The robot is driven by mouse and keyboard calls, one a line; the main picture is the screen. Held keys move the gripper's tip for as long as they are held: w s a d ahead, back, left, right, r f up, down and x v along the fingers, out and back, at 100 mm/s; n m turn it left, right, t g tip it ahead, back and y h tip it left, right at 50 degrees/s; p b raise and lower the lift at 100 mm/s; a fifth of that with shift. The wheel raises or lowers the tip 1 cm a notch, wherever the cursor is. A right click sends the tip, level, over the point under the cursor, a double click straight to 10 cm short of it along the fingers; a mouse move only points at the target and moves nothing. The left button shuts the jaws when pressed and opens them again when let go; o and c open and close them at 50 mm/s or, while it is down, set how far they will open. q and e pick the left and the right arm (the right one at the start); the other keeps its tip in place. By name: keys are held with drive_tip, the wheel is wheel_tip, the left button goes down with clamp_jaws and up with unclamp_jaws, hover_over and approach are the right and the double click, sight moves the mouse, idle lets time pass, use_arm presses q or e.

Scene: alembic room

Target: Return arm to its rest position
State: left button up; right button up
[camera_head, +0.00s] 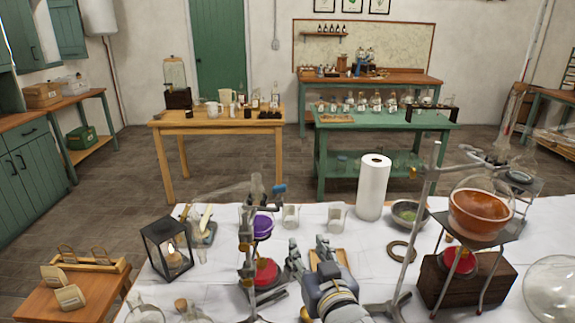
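My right gripper (308,246) reaches in from the bottom centre over the white-covered table (225,290). Its two fingers are spread apart and point away from me. I see nothing held between them. A small wooden board (342,257) shows partly behind the right finger. My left arm and gripper are not in view.
Left of the gripper stands a metal stand with a purple-filled flask (262,227) above a red round piece (265,272). Right are a paper towel roll (373,187), another stand (428,190), and an orange-brown bowl (480,212) on a tripod. A black lantern (167,247) stands left.

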drive_tip(key=s+d+f+g+h, duration=0.1)
drive_tip(key=s+d+f+g, duration=0.3)
drive_tip(key=f, duration=0.4)
drive_tip(key=s+d+f+g+h, duration=0.1)
drive_tip(key=s+d+f, duration=0.3)
drive_tip(key=s+f, duration=0.35)
drive_tip(key=s+d+f+g+h, duration=0.1)
drive_tip(key=s+d+f+g, duration=0.35)
drive_tip(key=s, duration=0.55)
drive_tip(key=s+d+f+g, duration=0.3)
drive_tip(key=s+f, duration=0.2)
drive_tip(key=s, duration=0.4)
wheel_tip(320, 180, down, 26)
drive_tip(key=s, duration=0.2)
drive_tip(key=s+d+f+g, duration=0.2)
drive_tip(key=s+d+f, duration=0.1)
drive_tip(key=s+f, duration=1.3)
drive_tip(key=shift+s+f, duration=0.15)
